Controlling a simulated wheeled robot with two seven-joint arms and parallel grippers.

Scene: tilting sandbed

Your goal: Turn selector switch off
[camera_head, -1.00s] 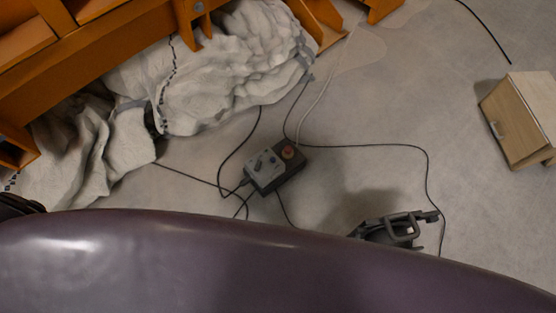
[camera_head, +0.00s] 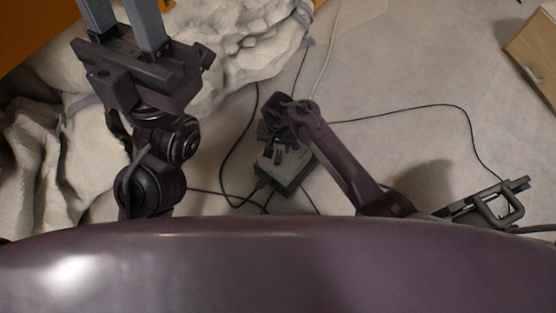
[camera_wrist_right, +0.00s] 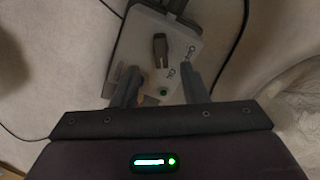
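The control box (camera_head: 292,168), grey on top with a dark base, lies on the floor in the middle of the head view. My right arm and gripper (camera_head: 271,143) are over it and hide much of its top. In the right wrist view, the box's pale panel (camera_wrist_right: 190,45) carries a dark selector knob (camera_wrist_right: 160,46) and a small green light (camera_wrist_right: 163,92). My right gripper (camera_wrist_right: 158,84) is open, its fingers apart on either side below the knob. I cannot tell whether they touch the panel. My left gripper (camera_head: 122,14) is open and empty at the upper left.
Black cables (camera_head: 232,165) run across the floor around the box. Crumpled whitish bulky material (camera_head: 245,55) lies at the upper left beside orange structure (camera_head: 30,35). A wooden cabinet (camera_head: 535,50) stands at the upper right. Floor right of the box is mostly clear.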

